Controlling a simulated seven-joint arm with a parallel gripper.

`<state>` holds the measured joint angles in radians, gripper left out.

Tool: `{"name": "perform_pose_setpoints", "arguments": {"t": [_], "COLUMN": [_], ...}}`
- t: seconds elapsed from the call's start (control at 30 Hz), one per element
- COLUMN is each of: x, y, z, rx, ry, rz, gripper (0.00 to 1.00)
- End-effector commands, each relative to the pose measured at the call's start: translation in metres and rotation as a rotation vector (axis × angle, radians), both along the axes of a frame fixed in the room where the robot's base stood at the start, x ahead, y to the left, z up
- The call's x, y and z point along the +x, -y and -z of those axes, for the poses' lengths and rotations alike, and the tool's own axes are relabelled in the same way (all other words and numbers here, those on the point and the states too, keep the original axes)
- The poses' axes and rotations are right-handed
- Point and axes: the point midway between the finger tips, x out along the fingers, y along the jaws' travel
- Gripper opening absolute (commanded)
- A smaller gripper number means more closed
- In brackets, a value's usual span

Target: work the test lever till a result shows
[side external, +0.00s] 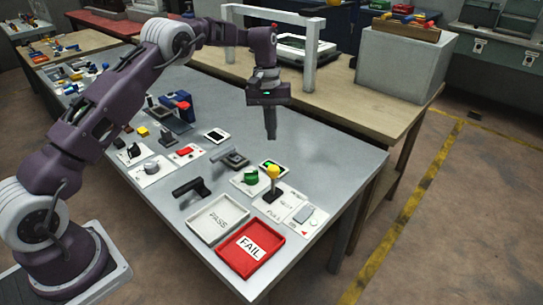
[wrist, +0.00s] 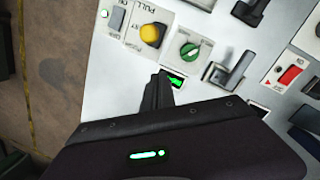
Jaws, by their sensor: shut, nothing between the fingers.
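The test lever (side external: 273,173) has a yellow ball knob on a short stem, standing up from a white panel marked PULL. In the wrist view its yellow knob (wrist: 152,34) is above the fingers, with a gap between them. My gripper (side external: 271,137) is shut and empty, pointing down above the bench behind the lever. In the wrist view my gripper (wrist: 160,78) shows its fingers together. A small dark display (side external: 268,164) is lit green behind the lever; in the wrist view this display (wrist: 176,81) is partly hidden by my fingers, and I cannot read it.
A green knob (side external: 250,179) sits left of the lever, and a grey switch panel (side external: 312,216) to its right. A white PASS tray (side external: 193,229) and red FAIL tray (side external: 272,266) lie at the front, both empty. A white frame (side external: 309,55) stands on the wooden bench behind.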

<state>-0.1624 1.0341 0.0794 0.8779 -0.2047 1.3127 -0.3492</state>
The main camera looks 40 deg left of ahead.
Motion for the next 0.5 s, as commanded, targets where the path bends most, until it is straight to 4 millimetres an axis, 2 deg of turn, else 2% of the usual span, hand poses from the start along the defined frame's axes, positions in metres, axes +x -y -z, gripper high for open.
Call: {"name": "perform_pose_setpoints", "arguments": {"t": [0.23,0.4,0.5], "x": [-0.003,-0.025,-0.031], "y": [0.009,0.024,0.029], "z": [0.053,0.053,0.054], "rx": [-0.001,-0.001,-0.001], "ry": [-0.001,-0.001,0.001], "rz": [0.001,0.001,0.001], "gripper": [0.0,0.0,0.0]}}
